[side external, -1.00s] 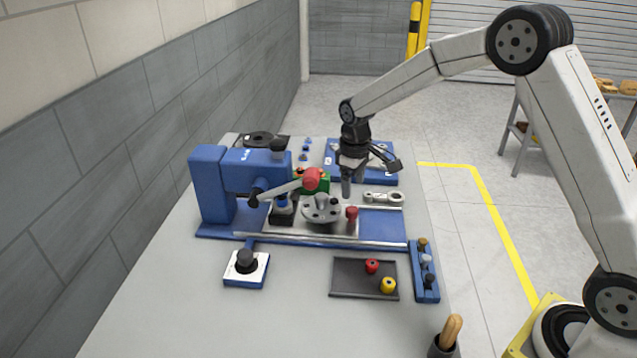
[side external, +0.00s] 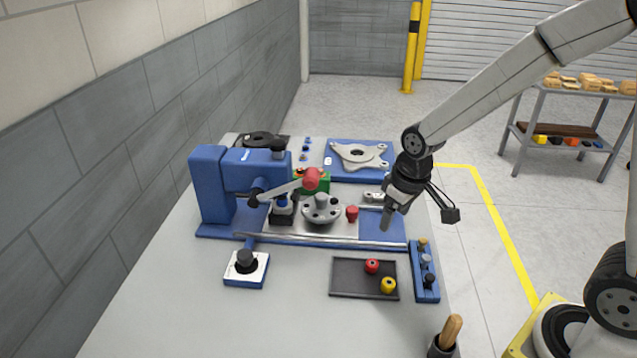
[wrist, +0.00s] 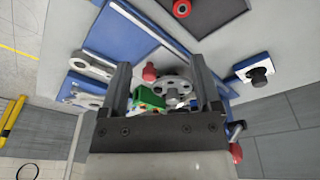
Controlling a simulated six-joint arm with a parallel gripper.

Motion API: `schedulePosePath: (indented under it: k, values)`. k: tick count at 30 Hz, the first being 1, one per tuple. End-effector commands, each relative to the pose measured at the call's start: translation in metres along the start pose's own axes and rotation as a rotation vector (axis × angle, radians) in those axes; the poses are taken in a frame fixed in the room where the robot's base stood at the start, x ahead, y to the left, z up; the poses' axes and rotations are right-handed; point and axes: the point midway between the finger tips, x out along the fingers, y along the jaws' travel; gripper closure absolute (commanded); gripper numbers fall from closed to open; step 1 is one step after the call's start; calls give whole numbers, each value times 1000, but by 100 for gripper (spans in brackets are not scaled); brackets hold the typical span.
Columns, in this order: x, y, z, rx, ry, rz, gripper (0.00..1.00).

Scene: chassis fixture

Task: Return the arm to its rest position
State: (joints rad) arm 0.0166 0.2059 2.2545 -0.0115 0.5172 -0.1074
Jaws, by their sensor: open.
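My gripper (side external: 387,219) hangs above the right end of the blue chassis fixture (side external: 217,232), near the table's right edge. It is tilted, with the fingers pointing down and left. In the wrist view my gripper (wrist: 163,75) shows two dark fingers spread apart with nothing held between them. Beyond the fingers, the wrist view shows the round grey flange (wrist: 172,86), a red knob (wrist: 149,72) and a green block (wrist: 148,98). The flange (side external: 321,211) sits on the fixture in the side view, apart from my gripper.
A dark tray (side external: 345,283) holds a red and a yellow part. A blue rack (side external: 425,285) stands beside it. A black-knobbed box (side external: 246,268) is at front left. A blue plate with a grey bracket (side external: 358,155) lies at the back.

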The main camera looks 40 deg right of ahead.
Motion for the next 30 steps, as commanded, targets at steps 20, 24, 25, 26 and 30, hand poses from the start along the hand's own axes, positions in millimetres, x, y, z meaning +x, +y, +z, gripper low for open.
schedulePosePath:
  k: [20,24,25,26,30]
  values:
    - [-5,-15,78,102,69,-5,19]
    - [-5,-15,78,102,68,-5,19]
    - [-5,-15,78,102,68,-5,19]
    - [-5,-15,78,102,68,-5,19]
    - [-5,-15,78,101,68,-5,19]
